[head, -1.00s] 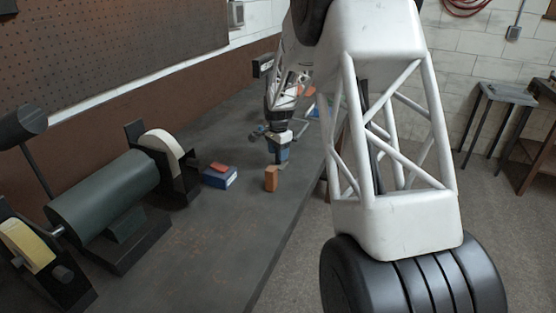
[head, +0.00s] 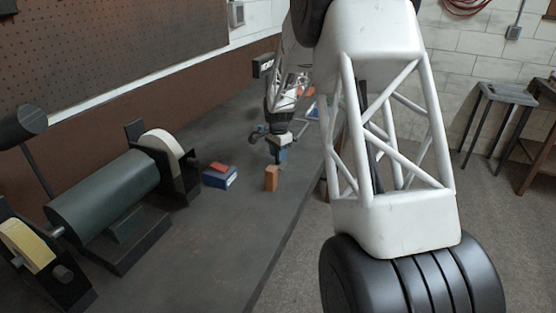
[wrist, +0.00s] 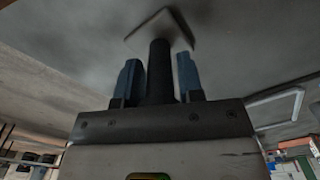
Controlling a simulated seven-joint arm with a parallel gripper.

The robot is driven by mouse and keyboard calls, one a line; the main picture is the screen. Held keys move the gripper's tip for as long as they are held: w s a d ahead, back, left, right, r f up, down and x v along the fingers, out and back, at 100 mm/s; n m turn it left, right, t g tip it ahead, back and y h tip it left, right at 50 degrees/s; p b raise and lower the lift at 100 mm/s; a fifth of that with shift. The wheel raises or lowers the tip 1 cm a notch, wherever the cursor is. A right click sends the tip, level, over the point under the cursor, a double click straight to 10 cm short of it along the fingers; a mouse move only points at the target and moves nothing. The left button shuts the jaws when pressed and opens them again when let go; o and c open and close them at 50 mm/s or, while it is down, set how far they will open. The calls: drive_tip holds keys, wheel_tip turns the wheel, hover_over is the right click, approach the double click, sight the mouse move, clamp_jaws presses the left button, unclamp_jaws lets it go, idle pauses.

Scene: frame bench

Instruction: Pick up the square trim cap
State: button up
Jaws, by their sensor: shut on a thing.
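The square trim cap (wrist: 181,22) shows in the wrist view as a thin square plate on a dark round stem. The stem stands between the two blue fingers of my gripper (wrist: 158,62), which is shut on it. The plate lies beyond the fingertips, and its far side blends into the grey surface behind. In the head view my gripper (head: 281,154) is over the bench, just behind an orange block; the cap cannot be made out there.
The orange block (head: 271,179) stands on the dark bench (head: 215,235). A blue box (head: 220,180) with a red piece (head: 219,167) on top lies to its left. A bench grinder (head: 105,195) fills the left side. The bench front is clear.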

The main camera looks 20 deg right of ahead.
drive_tip(key=shift+r, duration=0.1)
drive_tip(key=shift+r, duration=4.95)
drive_tip(key=shift+a, duration=0.1)
drive_tip(key=s+a+r+n, duration=0.1)
drive_tip(key=a+r, duration=0.6)
drive_tip(key=a, duration=0.6)
drive_tip(key=s+a+r+n, duration=0.2)
drive_tip(key=a+r, duration=0.6)
drive_tip(key=a, duration=0.5)
drive_tip(key=s+a+r+n, duration=0.1)
drive_tip(key=a+r+n, duration=0.1)
drive_tip(key=a+r, duration=0.5)
drive_tip(key=a, duration=0.6)
drive_tip(key=shift+s+r, duration=0.35)
drive_tip(key=shift+r, duration=0.05)
drive_tip(key=shift+f, duration=0.15)
drive_tip(key=shift+f, duration=3.25)
drive_tip(key=shift+f, duration=0.65)
